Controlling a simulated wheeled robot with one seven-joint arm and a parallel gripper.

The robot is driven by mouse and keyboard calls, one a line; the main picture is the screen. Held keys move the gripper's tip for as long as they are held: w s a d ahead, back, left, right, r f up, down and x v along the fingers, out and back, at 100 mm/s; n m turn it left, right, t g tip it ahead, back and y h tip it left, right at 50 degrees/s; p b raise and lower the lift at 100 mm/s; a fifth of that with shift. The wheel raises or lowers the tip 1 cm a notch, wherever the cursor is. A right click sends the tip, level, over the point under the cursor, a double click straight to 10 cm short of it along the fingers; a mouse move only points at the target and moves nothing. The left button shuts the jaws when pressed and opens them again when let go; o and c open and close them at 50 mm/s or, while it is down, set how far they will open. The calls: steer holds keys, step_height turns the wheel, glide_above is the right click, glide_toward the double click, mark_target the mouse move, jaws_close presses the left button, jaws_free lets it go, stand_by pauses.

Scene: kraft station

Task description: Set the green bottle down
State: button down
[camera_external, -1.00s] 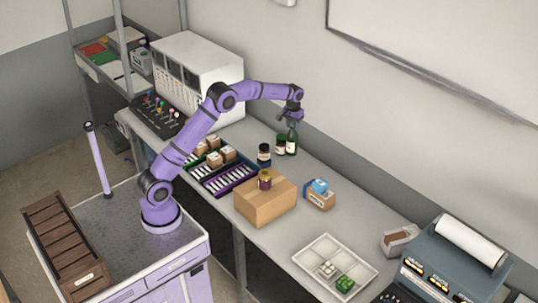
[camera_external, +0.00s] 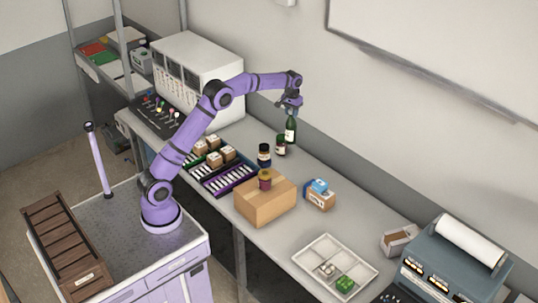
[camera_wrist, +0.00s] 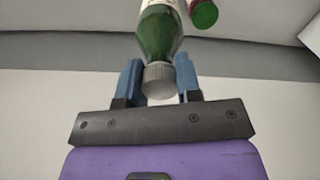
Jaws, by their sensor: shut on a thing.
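The green bottle (camera_external: 290,132) has a pale cap and a white label. My gripper (camera_external: 290,103) is above it, shut on its capped neck. In the wrist view the gripper's blue fingers (camera_wrist: 160,82) stand either side of the cap, and the bottle's green shoulder (camera_wrist: 158,33) shows beyond. The bottle looks upright and appears held a little above the counter (camera_external: 335,232) near the wall. Its lower end is out of the wrist view.
A dark jar with a red label (camera_external: 281,146) stands close beside the bottle, and another dark jar (camera_external: 264,155) stands left of it. A cardboard box (camera_external: 265,205) bears a small jar (camera_external: 265,180). Counter right of the jars is clear up to a blue-and-white carton (camera_external: 320,196).

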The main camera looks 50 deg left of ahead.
steer(key=s+a+n, duration=0.1)
steer(key=s+a, duration=0.1)
steer(key=a, duration=1.4)
steer(key=s+a+n, duration=0.2)
steer(key=a, duration=1.5)
step_height(320, 180, down, 15)
steer(key=shift+d, duration=0.1)
steer(key=c, duration=0.8)
jaws_free()
steer(key=shift+s+f, duration=0.1)
step_height(320, 180, up, 12)
steer(key=shift+d+r, duration=0.1)
steer(key=shift+r, duration=0.15)
